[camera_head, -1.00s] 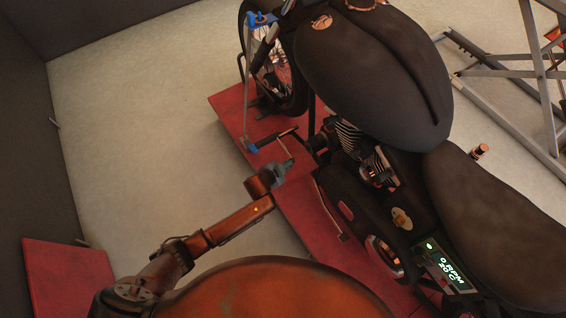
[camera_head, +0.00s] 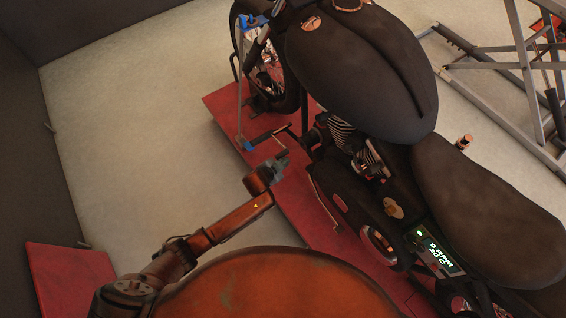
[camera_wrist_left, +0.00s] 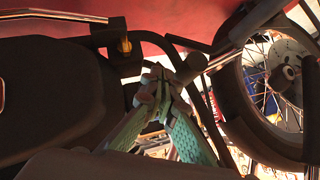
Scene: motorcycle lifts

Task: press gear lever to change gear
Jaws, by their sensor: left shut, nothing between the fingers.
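The motorcycle (camera_head: 350,70), with a dark tank and seat, stands on a red lift platform (camera_head: 285,205). A foot peg and thin lever assembly, which looks like the gear lever (camera_head: 284,129), sticks out from its near side, ahead of the finned engine. My left gripper (camera_head: 281,162) is shut and empty, just below this assembly in the head view. In the left wrist view the closed fingertips (camera_wrist_left: 158,78) point at the dark rods beside the engine. I cannot tell whether they touch the lever. My right gripper is out of view.
A blue clamp (camera_head: 247,145) on an upright strut stands close left of my gripper. The front wheel (camera_head: 268,70) is beyond it. A lit display (camera_head: 439,257) reads 0 RPM. A metal frame (camera_head: 500,65) stands at right. The floor (camera_head: 140,130) at left is clear.

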